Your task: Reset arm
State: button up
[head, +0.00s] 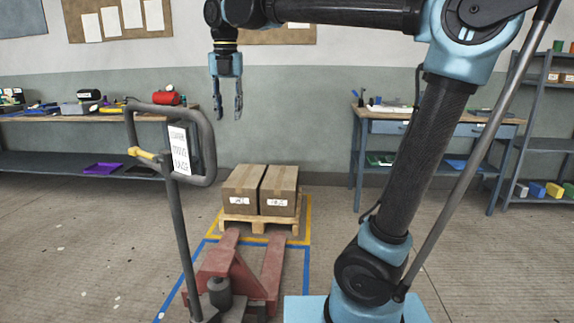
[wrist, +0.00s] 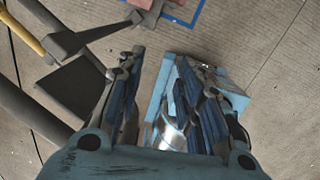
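My gripper (head: 239,108) hangs from my raised arm, pointing down, at the upper middle of the head view. Its two fingers are apart and nothing is between them. In the wrist view my gripper (wrist: 158,62) also shows spread fingers, with the floor and part of my own base in blue below. It is well above the floor and touches nothing.
A red pallet jack (head: 228,262) with a tall grey handle (head: 208,130) stands left of my arm. Beyond it, two cardboard boxes (head: 278,178) sit on a wooden pallet (head: 258,222). Workbenches stand at the left (head: 60,117) and right (head: 480,118). Floor at the left is clear.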

jog(key=s+d+f+m, duration=0.1)
jog(key=d+f+m, duration=0.7)
jog(key=d+m, duration=0.3)
jog(key=d+f+m, duration=0.8)
jog(key=d, duration=0.5)
jog(key=s+d+f+m, duration=0.5)
jog(key=d+f+m, duration=0.1)
jog(key=f+m, duration=0.2)
jog(key=s+d+f+m+t, duration=0.1)
jog(key=s+d+f+m, duration=0.4)
jog(key=f+m, duration=0.4)
notch_tip(320, 180, down, 2)
jog(key=shift+s+d+f+m, duration=0.15)
jog(key=shift+d+m, duration=0.15)
jog(key=shift+d, duration=0.5)
jog(key=shift+w+f, duration=0.2)
jog(key=shift+w, duration=0.25)
jog(key=shift+a, duration=0.1)
